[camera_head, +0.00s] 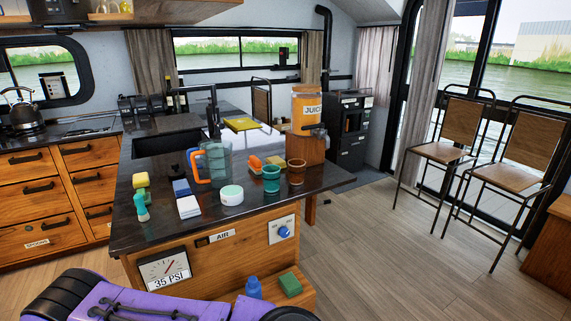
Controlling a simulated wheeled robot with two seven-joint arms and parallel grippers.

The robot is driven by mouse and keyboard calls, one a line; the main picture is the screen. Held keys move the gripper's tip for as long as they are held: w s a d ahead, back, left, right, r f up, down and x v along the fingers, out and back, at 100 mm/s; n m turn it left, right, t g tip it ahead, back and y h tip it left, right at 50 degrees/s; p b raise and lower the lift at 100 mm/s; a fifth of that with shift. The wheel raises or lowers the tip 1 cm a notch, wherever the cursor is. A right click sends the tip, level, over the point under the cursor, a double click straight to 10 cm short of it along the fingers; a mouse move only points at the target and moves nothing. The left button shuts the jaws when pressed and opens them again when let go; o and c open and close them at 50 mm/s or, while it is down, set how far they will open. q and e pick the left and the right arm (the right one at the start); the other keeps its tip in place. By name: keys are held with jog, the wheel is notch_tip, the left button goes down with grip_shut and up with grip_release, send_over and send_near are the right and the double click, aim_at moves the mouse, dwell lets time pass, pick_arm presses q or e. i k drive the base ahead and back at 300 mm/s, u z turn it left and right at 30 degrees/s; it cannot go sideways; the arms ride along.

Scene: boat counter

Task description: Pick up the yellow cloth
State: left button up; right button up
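Neither of my grippers shows in the head view.
The juice dispenser (306,110) stands on a wooden block. Open floor (390,250) lies right.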

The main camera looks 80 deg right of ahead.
aim_at(276, 159)
jog(key=z, duration=2.4)
